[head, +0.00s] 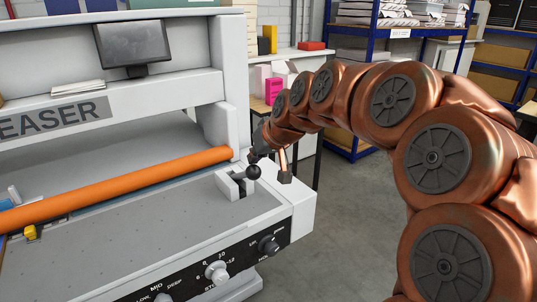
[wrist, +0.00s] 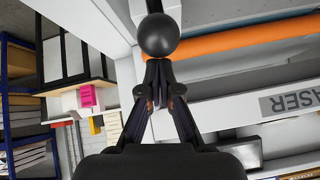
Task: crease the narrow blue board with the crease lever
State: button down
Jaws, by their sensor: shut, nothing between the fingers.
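The crease lever ends in a black ball knob (head: 253,172) above a slotted white block at the right end of the creaser. The knob (wrist: 158,36) also shows in the wrist view, straight ahead of the fingertips. My gripper (head: 258,157) is beside the knob at its far side, with its fingers (wrist: 160,98) shut and nothing between them. I cannot tell whether the fingertips touch the knob. The creaser's orange bar (head: 120,187) runs across its bed. I cannot make out the narrow blue board clearly; a thin bluish edge shows below the bar.
A control panel with dials (head: 217,270) faces the front of the creaser. A monitor (head: 133,45) stands on its upper shelf. A blue shelf rack (head: 372,45) and a table with a pink box (head: 274,88) stand behind. The grey floor (head: 345,220) right of the creaser is clear.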

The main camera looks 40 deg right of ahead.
jog(key=shift+a+f, duration=0.1)
jog(key=shift+f, duration=0.25)
jog(key=shift+w+r, duration=0.1)
jog(key=shift+r, duration=0.15)
jog(key=s+d+r, duration=0.1)
jog(key=s+r, duration=0.3)
jog(key=r, duration=0.7)
jog(key=shift+s+d+b, duration=0.15)
jog(key=shift+d+b, duration=0.05)
jog(key=shift+b, duration=0.15)
